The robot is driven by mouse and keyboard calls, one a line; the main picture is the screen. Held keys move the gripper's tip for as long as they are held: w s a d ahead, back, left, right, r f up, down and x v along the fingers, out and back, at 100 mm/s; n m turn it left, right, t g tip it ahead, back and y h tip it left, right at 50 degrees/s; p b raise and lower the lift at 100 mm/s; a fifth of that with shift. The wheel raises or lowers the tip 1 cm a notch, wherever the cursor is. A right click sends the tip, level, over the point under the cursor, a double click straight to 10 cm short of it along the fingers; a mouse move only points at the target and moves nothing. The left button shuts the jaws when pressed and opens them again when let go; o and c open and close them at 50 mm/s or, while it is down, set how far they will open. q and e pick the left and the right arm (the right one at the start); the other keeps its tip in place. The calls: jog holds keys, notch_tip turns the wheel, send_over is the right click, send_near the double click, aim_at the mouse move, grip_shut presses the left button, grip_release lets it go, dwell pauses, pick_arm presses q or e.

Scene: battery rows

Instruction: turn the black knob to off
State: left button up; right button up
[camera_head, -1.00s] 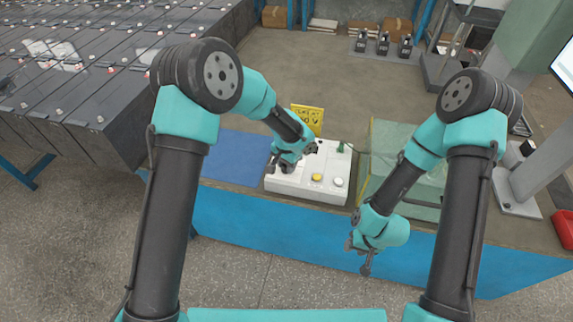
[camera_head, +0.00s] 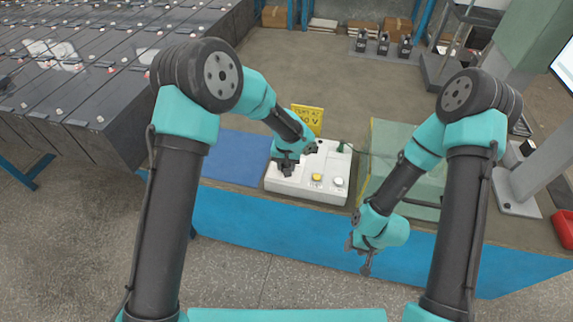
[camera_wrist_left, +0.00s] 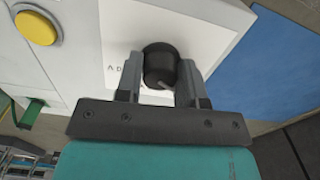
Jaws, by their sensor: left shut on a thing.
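The black knob (camera_wrist_left: 159,66) sits on a white panel of the control box and shows in the left wrist view, with a pale mark on its lower side. My left gripper (camera_wrist_left: 158,78) has one finger on each side of the knob and is shut on it. In the head view my left gripper (camera_head: 287,166) is over the left part of the white box (camera_head: 293,187) and hides the knob. Lettering beside the knob is mostly covered by a finger. My right gripper (camera_head: 359,258) hangs in front of the bench, away from the box; its finger gap is unclear.
A yellow button (camera_head: 316,177) and a white button (camera_head: 338,182) are on the box's front right. A yellow sign (camera_head: 307,118) stands behind it. A blue mat (camera_head: 232,158) lies to the left, a green translucent sheet (camera_head: 395,140) to the right.

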pick_arm(q)
jog(key=o, duration=0.9)
notch_tip(320, 180, up, 18)
jog(key=shift+f, duration=0.25)
jog(key=shift+f, duration=0.1)
dwell(0.5)
